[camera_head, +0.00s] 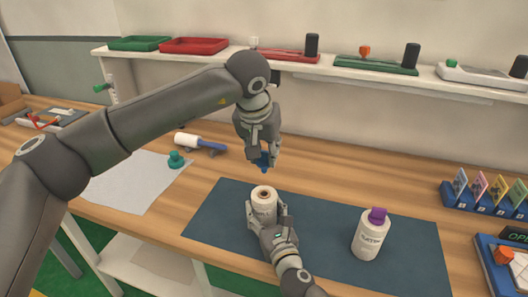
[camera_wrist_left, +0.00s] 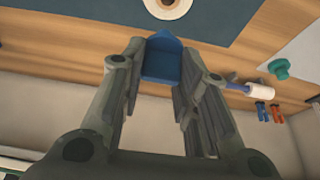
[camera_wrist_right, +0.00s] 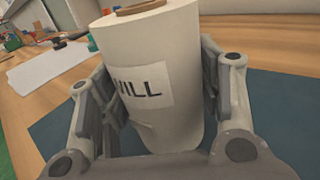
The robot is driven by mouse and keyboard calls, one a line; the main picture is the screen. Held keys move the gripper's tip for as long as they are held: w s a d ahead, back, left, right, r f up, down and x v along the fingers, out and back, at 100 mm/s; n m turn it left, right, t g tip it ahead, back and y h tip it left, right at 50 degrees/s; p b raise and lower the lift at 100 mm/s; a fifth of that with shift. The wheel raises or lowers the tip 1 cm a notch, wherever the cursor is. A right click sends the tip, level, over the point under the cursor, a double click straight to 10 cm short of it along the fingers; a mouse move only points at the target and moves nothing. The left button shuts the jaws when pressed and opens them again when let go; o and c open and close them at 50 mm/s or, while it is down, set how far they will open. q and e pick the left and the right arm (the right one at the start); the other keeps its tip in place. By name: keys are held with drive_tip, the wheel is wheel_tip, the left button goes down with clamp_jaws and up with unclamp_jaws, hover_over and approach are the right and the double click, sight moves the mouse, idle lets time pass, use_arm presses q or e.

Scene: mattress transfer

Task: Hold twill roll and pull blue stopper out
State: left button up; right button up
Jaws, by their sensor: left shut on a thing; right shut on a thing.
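The twill roll (camera_head: 263,207) is a white roll standing upright on the dark blue mat (camera_head: 215,222). Its open core shows at the top. My right gripper (camera_head: 267,222) is shut on the roll from the front; in the right wrist view its fingers (camera_wrist_right: 160,110) sit on both sides of the roll (camera_wrist_right: 150,65), whose label reads "ILL". My left gripper (camera_head: 264,158) is above the roll, shut on the blue stopper (camera_wrist_left: 163,62). The stopper (camera_head: 263,163) hangs clear of the roll, its pointed end down. The roll also shows in the left wrist view (camera_wrist_left: 152,5).
A green stopper (camera_head: 176,160) and a white-and-blue roller (camera_head: 200,144) lie at left. A rack of colored cards (camera_head: 488,197) is at right. A shelf (camera_head: 230,56) with trays runs behind.

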drive_tip(key=o, duration=1.3)
